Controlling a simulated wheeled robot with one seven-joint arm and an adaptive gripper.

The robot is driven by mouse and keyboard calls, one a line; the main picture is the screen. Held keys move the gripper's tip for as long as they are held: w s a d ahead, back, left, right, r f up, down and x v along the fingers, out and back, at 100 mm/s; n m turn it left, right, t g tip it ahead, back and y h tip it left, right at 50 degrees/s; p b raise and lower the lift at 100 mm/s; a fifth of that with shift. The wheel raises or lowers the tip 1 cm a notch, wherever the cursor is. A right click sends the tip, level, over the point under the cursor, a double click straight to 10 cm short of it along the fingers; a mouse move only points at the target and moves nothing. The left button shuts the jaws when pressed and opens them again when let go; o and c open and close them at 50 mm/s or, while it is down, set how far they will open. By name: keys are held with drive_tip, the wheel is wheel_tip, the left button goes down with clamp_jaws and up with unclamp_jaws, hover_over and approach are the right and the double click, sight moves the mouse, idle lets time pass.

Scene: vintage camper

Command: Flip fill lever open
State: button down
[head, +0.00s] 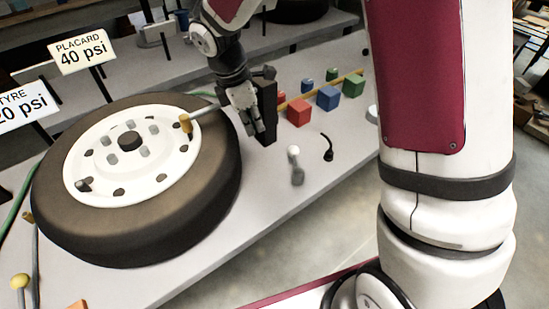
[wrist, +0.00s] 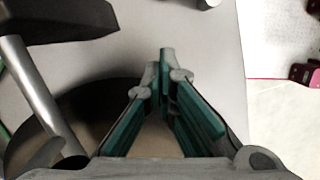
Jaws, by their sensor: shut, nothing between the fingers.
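My gripper (head: 257,128) is shut and empty, beside a black upright block (head: 267,105) at the right of the wheel. In the wrist view its green-padded fingers (wrist: 164,55) meet at the tips over the pale bench. A silver tube (head: 207,108) runs from the block side toward a brass fitting (head: 186,123) at the wheel rim; a silver tube (wrist: 40,95) also shows in the wrist view, beside a dark block (wrist: 60,22). I cannot clearly pick out the fill lever; my gripper may hide it. The tyre (head: 215,190) lies flat on the bench with its white rim up.
A pale-knobbed grey piece (head: 295,165) and a small black hook (head: 327,147) are right of my gripper. Red (head: 299,112), blue (head: 328,98) and green (head: 353,86) blocks stand behind them. A "40 psi" placard (head: 82,51) stands at the back left. The front bench surface is clear.

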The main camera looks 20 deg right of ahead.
sight(296, 164)
drive_tip(key=shift+s+a, duration=0.1)
drive_tip(key=shift+a, duration=0.05)
drive_tip(key=x, duration=0.9)
drive_tip(key=shift+f, duration=0.15)
drive_tip(key=d, duration=0.1)
drive_tip(key=d+f, duration=0.1)
drive_tip(key=d, duration=0.1)
drive_tip(key=shift+d+f, duration=0.25)
drive_tip(key=shift+d, duration=0.4)
